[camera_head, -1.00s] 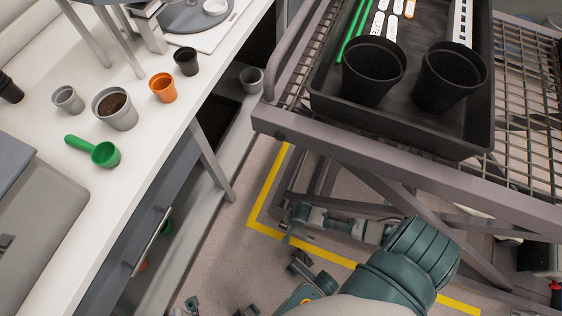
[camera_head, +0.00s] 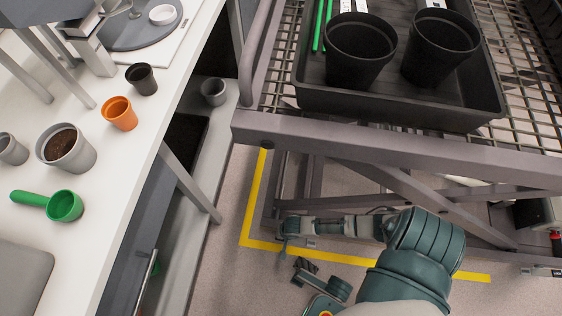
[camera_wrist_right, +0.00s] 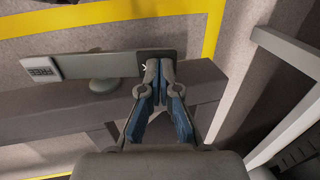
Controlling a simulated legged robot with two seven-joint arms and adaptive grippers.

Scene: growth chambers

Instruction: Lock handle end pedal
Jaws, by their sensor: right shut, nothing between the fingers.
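In the right wrist view, a grey pedal bar (camera_wrist_right: 100,66) lies across a grey frame beam (camera_wrist_right: 60,112) on a round mount. Its left end carries a small white label (camera_wrist_right: 40,69), too small to read surely. Its right end is a dark pad (camera_wrist_right: 172,56). My right gripper (camera_wrist_right: 157,66) is shut and empty, its fingertips overlapping the dark pad in the picture. I cannot tell whether they touch it. In the head view my right gripper (camera_head: 287,232) is low beside the cart's lower frame. My left gripper is not in view.
The cart's upper frame (camera_head: 390,150) carries a black tray (camera_head: 430,112) with two black pots above my right arm. A yellow floor line (camera_head: 251,200) runs around the cart's corner. A white bench (camera_head: 100,160) with pots and a green scoop (camera_head: 62,206) stands left.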

